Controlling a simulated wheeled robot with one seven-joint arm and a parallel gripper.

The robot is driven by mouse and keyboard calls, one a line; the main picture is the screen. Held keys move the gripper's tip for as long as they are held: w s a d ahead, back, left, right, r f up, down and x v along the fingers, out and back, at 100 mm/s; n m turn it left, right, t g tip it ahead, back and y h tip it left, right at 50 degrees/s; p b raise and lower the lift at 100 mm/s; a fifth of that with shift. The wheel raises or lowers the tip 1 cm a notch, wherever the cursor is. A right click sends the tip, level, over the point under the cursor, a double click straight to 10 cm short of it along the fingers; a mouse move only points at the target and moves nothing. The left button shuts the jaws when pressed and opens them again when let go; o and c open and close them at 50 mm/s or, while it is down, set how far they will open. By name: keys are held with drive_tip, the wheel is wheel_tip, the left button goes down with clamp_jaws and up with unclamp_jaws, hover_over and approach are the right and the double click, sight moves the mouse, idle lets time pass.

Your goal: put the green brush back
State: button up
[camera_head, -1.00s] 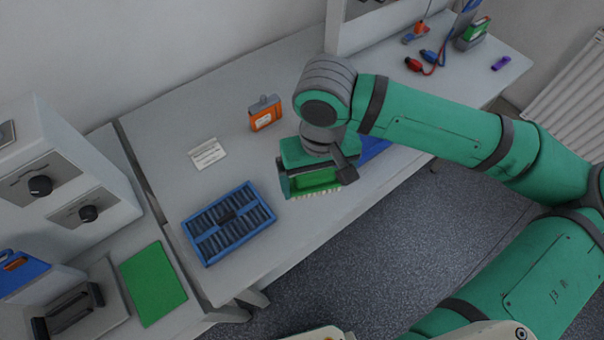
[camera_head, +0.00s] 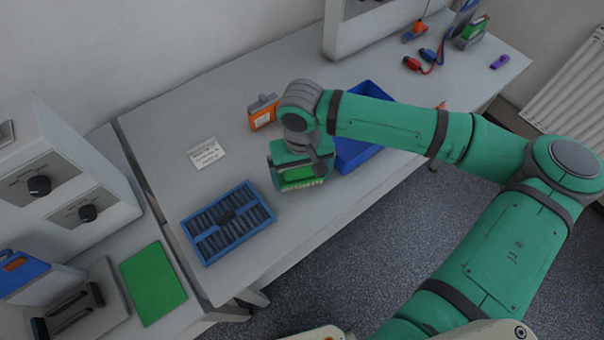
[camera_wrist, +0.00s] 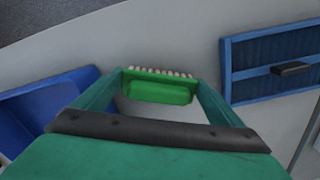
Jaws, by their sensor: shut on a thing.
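The green brush (camera_head: 298,180) has a green back and a row of pale bristles. My gripper (camera_head: 300,175) is shut on it and holds it over the front part of the white bench, between the slatted blue rack and the blue bin. In the wrist view the brush (camera_wrist: 158,88) sits between the two green fingers, with its bristles pointing away from the palm. Whether the brush touches the bench is hard to tell.
The slatted blue rack (camera_head: 262,207) lies to the left of my gripper. A blue bin (camera_head: 352,152) stands close on the right, partly behind my arm. The bench (camera_head: 160,130) is clear around the card.

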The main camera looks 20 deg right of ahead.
sight(302, 174)
drive_tip(key=shift+f, duration=0.2)
drive_tip(key=o, duration=0.8)
drive_tip(key=shift+r, duration=0.1)
wheel_tip(302, 174, up, 12)
drive_tip(key=shift+r, duration=0.1)
idle(0.4)
